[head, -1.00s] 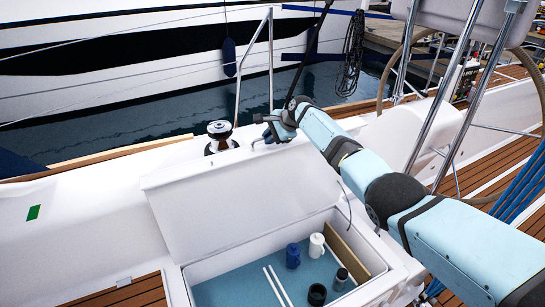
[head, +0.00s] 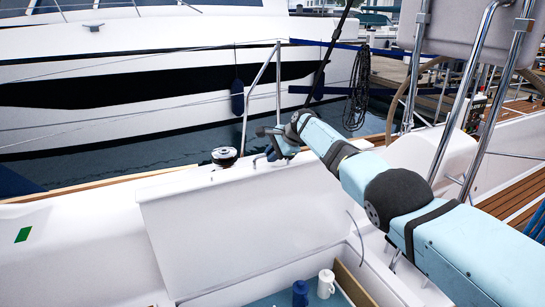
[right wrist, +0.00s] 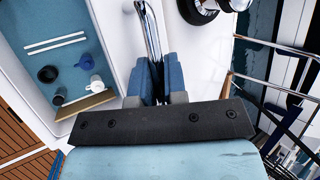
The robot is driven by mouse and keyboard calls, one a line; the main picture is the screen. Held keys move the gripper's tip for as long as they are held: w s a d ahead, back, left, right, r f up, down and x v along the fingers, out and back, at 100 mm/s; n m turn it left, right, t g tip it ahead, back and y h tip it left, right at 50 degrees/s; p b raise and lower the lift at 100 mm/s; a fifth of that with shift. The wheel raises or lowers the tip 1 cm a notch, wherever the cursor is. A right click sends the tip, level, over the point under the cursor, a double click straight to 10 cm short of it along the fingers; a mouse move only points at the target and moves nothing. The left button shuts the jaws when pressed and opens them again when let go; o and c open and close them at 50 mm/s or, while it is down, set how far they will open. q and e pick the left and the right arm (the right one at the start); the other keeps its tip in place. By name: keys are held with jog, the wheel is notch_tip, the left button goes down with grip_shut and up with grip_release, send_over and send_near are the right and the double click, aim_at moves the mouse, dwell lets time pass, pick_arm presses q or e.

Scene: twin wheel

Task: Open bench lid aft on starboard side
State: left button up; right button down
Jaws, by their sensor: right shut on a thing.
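The bench lid (head: 240,220) is a white panel raised on its rear edge in the head view. It stands steeply tilted back, and the bench locker (head: 358,262) below it is open. My right gripper (head: 275,142) is behind the lid's upper right edge, near the winch. In the right wrist view, its blue fingers (right wrist: 160,78) are closed around a shiny chrome bar (right wrist: 150,40). I cannot tell what the bar belongs to. The open locker with its blue floor (right wrist: 72,65) shows left of the fingers there. My left gripper is not in view.
A blue mug (head: 300,293) and a white mug (head: 326,284) stand in the locker. A winch (head: 224,157) and chrome rail (head: 262,85) are beside my right gripper. Steel posts (head: 470,90) stand to the right. Water and another boat lie beyond.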

jog(key=shift+w+d+r, duration=0.1)
jog(key=shift+r, duration=0.05)
jog(key=c, duration=1.4)
grip_release()
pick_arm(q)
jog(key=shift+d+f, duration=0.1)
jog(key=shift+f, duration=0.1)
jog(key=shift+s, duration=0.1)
pick_arm(e)
jog(key=shift+s+d+r+p, duration=0.2)
jog(key=shift+r+p, duration=0.4)
jog(key=shift+p, duration=0.4)
jog(key=p+v, duration=0.2)
jog(key=shift+s+p, duration=0.1)
jog(key=shift+p, duration=0.3)
jog(key=shift+s+d+r, duration=0.2)
jog(key=shift+d+r, duration=0.1)
jog(key=shift+d, duration=0.1)
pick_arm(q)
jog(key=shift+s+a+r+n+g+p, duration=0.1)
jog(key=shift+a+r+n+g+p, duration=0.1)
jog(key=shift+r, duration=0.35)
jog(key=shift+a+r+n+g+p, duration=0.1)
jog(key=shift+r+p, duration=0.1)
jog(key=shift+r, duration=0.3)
pick_arm(e)
jog(key=v, duration=0.9)
jog(key=shift+s+d+r, duration=0.15)
jog(key=shift+d, duration=0.05)
